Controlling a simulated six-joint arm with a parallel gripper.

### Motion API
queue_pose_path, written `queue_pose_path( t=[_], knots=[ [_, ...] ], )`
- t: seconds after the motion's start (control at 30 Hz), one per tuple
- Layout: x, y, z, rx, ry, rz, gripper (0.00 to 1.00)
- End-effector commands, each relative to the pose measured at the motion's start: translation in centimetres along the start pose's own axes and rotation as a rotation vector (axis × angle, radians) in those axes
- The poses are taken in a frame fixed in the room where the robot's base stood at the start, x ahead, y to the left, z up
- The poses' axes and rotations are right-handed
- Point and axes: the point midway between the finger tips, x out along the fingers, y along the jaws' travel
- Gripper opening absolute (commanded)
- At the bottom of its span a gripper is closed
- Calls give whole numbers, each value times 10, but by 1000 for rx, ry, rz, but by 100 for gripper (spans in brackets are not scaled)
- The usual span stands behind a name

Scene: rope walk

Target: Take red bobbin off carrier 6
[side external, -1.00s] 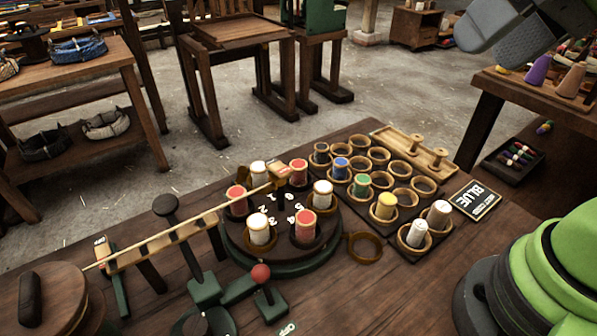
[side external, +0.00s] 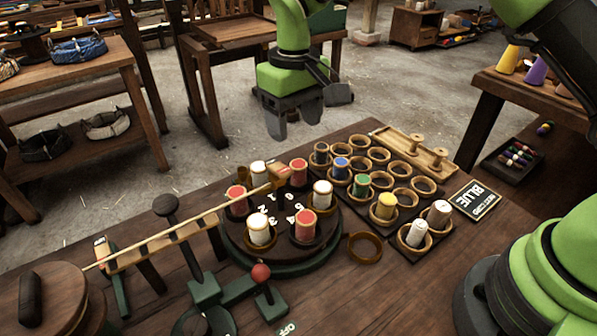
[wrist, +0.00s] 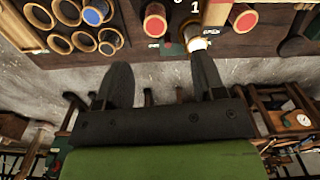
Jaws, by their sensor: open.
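A round dark turntable (side external: 285,255) carries several red and white bobbins on numbered carriers. A red bobbin (side external: 298,172) stands at its back right; it shows in the wrist view (wrist: 154,20) at the top, beside a cut-off number I cannot read surely as 6. A white bobbin (side external: 258,175) stands beside it, near the number 1 in the wrist view. Other red bobbins stand at the left (side external: 237,202) and front (side external: 305,226). My gripper (side external: 294,118) is open and empty, pointing down above and behind the turntable; its fingers (wrist: 160,75) show nothing between them but floor.
A rack of wooden cups (side external: 402,195) right of the turntable holds blue, green, yellow and white bobbins, with several cups empty. A tray with two pegs (side external: 412,150) lies behind it. A long thin rod (side external: 180,226) reaches over the turntable's left side. A sign reads BLUE (side external: 475,200).

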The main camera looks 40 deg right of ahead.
Motion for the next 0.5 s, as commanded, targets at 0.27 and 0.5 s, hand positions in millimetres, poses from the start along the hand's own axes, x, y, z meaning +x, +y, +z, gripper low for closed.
queue_pose_path(
  t=[0.27,0.5],
  knots=[
    [40,0,1,-1,-5,1,63],
    [64,4,2,1,-6,1,63]
  ],
)
